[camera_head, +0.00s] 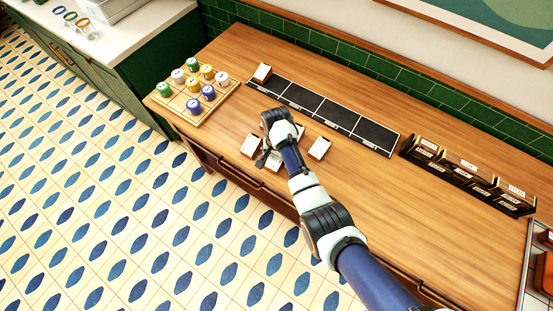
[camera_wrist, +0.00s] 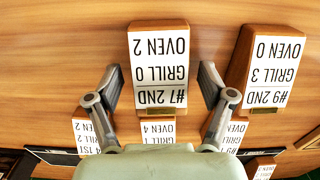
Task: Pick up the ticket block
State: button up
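Several ticket blocks, wooden with white printed labels, lie on the wooden counter (camera_head: 420,220). In the wrist view one block (camera_wrist: 158,62), reading upside down "#7 2ND GRILL 0 OVEN 2", lies between the fingers of my gripper (camera_wrist: 158,72). The fingers are spread, one on each side, with gaps; their height over the counter is unclear. Block "#9 2ND GRILL 3 OVEN 0" (camera_wrist: 272,66) lies just right of it. More blocks are partly hidden by my gripper's body. In the head view my gripper (camera_head: 267,160) is over the group, near blocks (camera_head: 251,145) and (camera_head: 319,148).
A black sectioned strip (camera_head: 325,110) lies behind the group, with one block (camera_head: 262,73) at its left end. A wooden board (camera_head: 170,105) with colored cups is at left. A black rack of labeled cards (camera_head: 470,172) stands at right. Counter between group and rack is clear.

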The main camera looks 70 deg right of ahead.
jog(key=c, duration=1.1)
jog(key=shift+o, duration=0.2)
jog(key=shift+r, duration=0.1)
notch_tip(320, 180, up, 20)
jog(key=p, duration=0.8)
